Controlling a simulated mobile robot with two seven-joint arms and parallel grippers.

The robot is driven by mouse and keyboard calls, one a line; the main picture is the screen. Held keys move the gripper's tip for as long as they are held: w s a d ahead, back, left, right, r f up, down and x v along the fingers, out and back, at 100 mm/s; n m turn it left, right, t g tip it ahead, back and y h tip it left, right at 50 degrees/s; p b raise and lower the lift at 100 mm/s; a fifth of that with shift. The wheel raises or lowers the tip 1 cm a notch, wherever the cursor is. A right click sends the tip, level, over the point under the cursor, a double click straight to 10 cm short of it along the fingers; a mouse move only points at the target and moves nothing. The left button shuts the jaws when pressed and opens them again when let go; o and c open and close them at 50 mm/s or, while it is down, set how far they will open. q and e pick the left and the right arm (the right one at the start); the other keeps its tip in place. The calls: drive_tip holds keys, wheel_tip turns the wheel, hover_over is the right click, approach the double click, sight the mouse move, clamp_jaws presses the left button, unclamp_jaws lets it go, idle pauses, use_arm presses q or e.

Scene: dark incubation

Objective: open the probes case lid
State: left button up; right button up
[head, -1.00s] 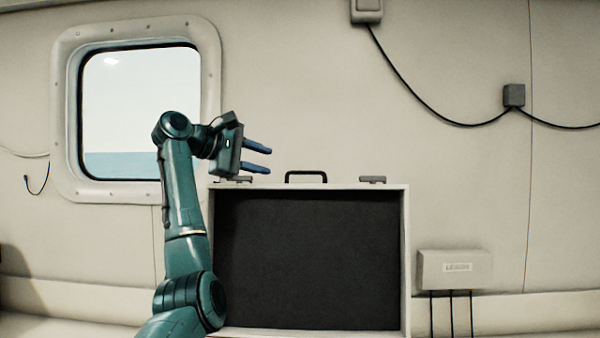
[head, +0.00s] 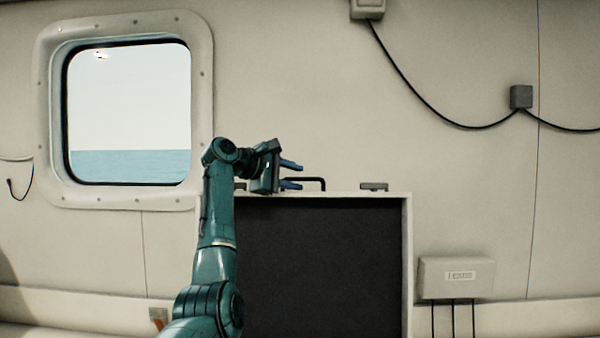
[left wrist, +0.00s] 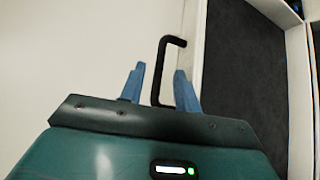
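The probes case lid (head: 406,260) stands upright and open, its pale rim framing a dark lining that faces me. A black handle (head: 321,181) is on its top edge, between two grey latches. My left gripper (head: 300,175) is open at the left end of the handle, pointing right. In the left wrist view the handle (left wrist: 177,41) appears between the two spread blue fingers (left wrist: 160,70). I cannot tell whether they touch it. My arm hides the lid's left edge. My right gripper is not in view.
A pale wall with a window (head: 130,110) is behind the lid. A labelled box (head: 456,278) with hanging cables is to the right. A black cable (head: 420,105) droops across the upper wall. The space above the handle is clear.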

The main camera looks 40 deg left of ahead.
use_arm(q)
drive_tip(key=shift+x, duration=1.25)
drive_tip(key=shift+c, duration=0.4)
clamp_jaws()
